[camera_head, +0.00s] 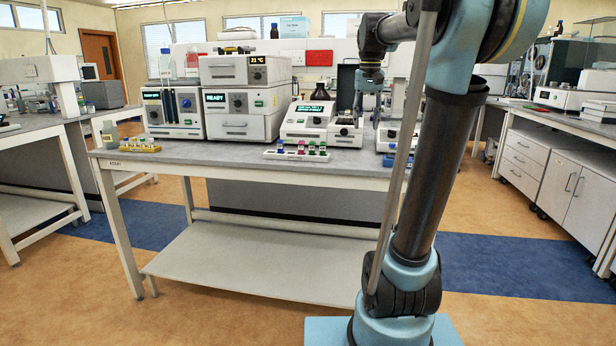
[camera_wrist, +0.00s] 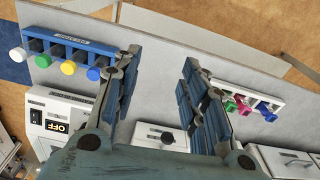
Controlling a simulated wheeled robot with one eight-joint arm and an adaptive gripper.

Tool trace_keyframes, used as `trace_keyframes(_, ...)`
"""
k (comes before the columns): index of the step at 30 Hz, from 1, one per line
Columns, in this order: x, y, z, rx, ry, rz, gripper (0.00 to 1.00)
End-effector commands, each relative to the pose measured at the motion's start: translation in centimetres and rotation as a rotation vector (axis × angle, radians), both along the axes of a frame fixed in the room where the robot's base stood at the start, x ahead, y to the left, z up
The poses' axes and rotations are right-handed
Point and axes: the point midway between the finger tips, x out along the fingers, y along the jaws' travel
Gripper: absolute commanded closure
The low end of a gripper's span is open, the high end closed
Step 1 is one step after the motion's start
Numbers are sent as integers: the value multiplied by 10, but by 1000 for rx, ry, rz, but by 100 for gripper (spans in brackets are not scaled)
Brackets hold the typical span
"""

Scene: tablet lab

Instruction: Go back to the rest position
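My gripper (camera_head: 368,92) hangs above the right part of the middle bench in the head view, fingers down. In the wrist view its two blue-padded fingers (camera_wrist: 161,68) stand apart with nothing between them. My arm rises at the right of the head view and partly hides the bench's right end. The bench top (camera_head: 215,153) lies below the gripper.
A white rack (camera_head: 270,155) with coloured caps stands at the bench's front; it also shows in the wrist view (camera_wrist: 268,92). A blue rack (camera_wrist: 75,50) with several caps is opposite. White instruments (camera_head: 240,100) line the bench. Open floor (camera_head: 90,290) lies left.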

Motion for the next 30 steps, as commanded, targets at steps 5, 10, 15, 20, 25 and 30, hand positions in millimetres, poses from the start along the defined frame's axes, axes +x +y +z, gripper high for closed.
trace_keyframes(5,-51,-1,-42,-2,-22,24,60)
trace_keyframes(10,-97,-1,-86,-5,-43,47,60)
trace_keyframes(15,-142,-1,-135,-8,-65,70,60)
trace_keyframes(20,-182,-1,-185,-12,-86,92,60)
trace_keyframes(25,-223,-2,-242,-16,-106,116,60)
trace_keyframes(30,-252,-2,-289,-19,-124,134,60)
